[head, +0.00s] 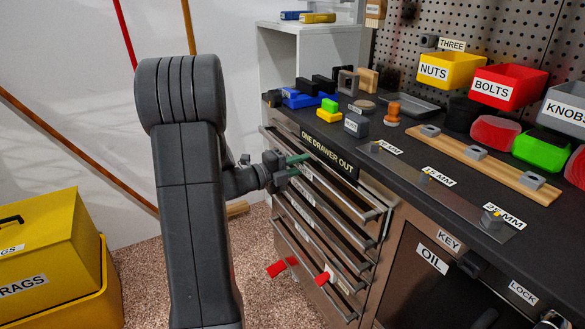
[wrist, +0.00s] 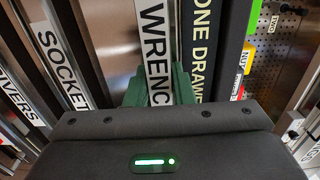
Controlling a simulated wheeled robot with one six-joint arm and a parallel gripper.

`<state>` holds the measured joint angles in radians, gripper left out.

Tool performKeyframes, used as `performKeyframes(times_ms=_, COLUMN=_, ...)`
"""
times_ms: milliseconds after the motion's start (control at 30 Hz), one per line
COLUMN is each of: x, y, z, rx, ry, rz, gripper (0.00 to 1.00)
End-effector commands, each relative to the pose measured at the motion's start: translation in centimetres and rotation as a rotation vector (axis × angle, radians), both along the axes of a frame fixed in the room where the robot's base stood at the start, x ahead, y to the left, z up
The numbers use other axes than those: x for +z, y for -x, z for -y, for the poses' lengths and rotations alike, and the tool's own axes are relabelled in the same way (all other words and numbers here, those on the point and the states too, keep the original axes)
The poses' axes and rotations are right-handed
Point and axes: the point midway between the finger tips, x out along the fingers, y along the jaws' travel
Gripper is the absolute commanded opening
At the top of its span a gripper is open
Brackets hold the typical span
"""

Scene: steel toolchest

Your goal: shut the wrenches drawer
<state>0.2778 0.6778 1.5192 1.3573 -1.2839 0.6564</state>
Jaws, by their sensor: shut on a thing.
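The wrenches drawer (head: 340,192) is the top drawer of the steel toolchest, just under the "ONE DRAWER OUT" strip (head: 328,152). Its white label, reading "WRENC" with the rest hidden, shows in the wrist view (wrist: 155,45). My gripper (head: 297,163) is at this drawer's front, left of its middle. Its green fingers (wrist: 160,88) stand on both sides of the label and are shut on the drawer's handle. The drawer front looks close to the chest; I cannot tell whether a small gap is left. The drawer's inside is not visible.
Lower drawers, including the sockets drawer (wrist: 62,65), look closed. Red pieces (head: 322,277) stick out by the lower drawers. The dark worktop (head: 400,160) above holds blocks, bins and a wooden rail.

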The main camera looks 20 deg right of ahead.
Motion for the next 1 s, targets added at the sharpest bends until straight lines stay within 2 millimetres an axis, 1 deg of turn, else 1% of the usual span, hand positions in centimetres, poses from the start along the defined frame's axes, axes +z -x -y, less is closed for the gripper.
performKeyframes(times_ms=33, x=-0.1, y=0.0, z=1.0, rx=-0.002, ry=0.001, rz=0.002, gripper=0.00)
performKeyframes(times_ms=100, x=-0.1, y=-0.1, z=1.9, rx=-0.002, ry=0.001, rz=0.001, gripper=0.00)
performKeyframes(times_ms=233, x=0.0, y=-0.2, z=1.6, rx=0.001, ry=0.000, rz=0.001, gripper=0.00)
performKeyframes(times_ms=267, x=0.0, y=-0.2, z=1.6, rx=0.001, ry=0.000, rz=0.001, gripper=0.23)
performKeyframes(times_ms=300, x=0.0, y=-0.2, z=1.5, rx=0.001, ry=0.000, rz=0.001, gripper=0.31)
performKeyframes(times_ms=367, x=0.0, y=-0.2, z=1.5, rx=0.001, ry=0.000, rz=0.001, gripper=0.43)
performKeyframes(times_ms=633, x=0.0, y=-0.1, z=1.5, rx=0.001, ry=0.001, rz=0.001, gripper=0.44)
performKeyframes(times_ms=767, x=0.1, y=-0.1, z=0.8, rx=0.003, ry=0.001, rz=0.001, gripper=0.44)
performKeyframes(times_ms=867, x=0.1, y=-0.1, z=-0.7, rx=0.004, ry=0.000, rz=0.001, gripper=0.44)
performKeyframes(times_ms=1000, x=0.1, y=0.1, z=-3.8, rx=0.006, ry=0.000, rz=0.001, gripper=0.44)
